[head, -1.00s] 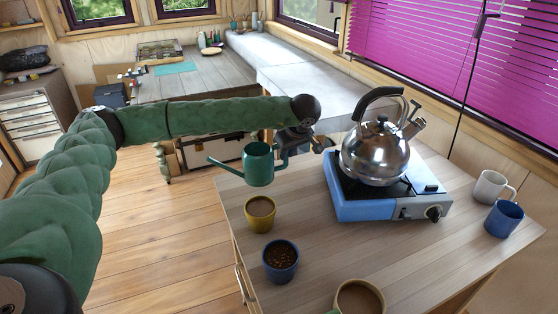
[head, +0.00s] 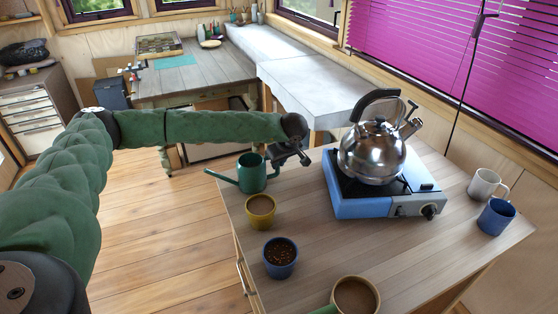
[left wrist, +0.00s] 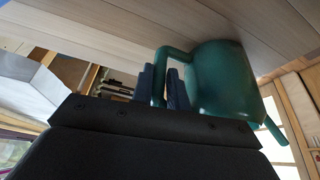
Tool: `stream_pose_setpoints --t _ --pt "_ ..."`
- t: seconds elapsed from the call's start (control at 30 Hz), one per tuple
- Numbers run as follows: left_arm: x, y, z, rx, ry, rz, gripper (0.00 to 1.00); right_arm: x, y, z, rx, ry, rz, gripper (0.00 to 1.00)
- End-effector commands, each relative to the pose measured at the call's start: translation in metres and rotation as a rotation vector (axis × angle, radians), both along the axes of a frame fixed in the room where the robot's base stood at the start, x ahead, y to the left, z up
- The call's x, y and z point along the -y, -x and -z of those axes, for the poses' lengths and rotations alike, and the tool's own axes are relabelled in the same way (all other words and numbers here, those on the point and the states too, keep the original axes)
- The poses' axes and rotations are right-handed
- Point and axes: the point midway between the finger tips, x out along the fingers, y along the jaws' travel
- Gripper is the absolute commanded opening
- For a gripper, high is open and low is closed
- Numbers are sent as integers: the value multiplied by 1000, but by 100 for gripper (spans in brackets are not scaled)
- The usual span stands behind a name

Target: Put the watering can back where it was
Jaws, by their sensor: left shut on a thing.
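The green watering can (head: 252,174) is upright at the far left corner of the wooden table (head: 312,245), its spout pointing left past the table edge. My left gripper (head: 277,160) is on its right side, shut on its handle. In the left wrist view, the fingers (left wrist: 166,86) close around the handle of the watering can (left wrist: 222,80), which is very close to the wooden surface. I cannot tell whether its base touches the table. My right gripper is not in view.
A yellow cup (head: 261,211), a blue cup with dark contents (head: 280,257) and a brown mug (head: 356,296) stand along the table's left and near side. A steel kettle (head: 372,155) sits on a blue stove (head: 372,207). White (head: 484,184) and blue (head: 497,217) mugs stand right.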

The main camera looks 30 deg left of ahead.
Motion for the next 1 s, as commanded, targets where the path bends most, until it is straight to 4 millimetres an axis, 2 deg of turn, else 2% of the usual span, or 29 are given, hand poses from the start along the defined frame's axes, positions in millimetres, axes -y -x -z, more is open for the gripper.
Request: stream_pose_setpoints --t 0.43,0.47,0.53,1.0 --pt "0 -1 2 1 0 0 0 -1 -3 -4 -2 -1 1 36" --pt "0 0 2 1 0 0 22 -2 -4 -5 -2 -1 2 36" --pt "0 0 2 1 0 0 36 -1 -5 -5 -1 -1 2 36" --pt "0 0 -1 1 0 0 38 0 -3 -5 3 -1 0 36"
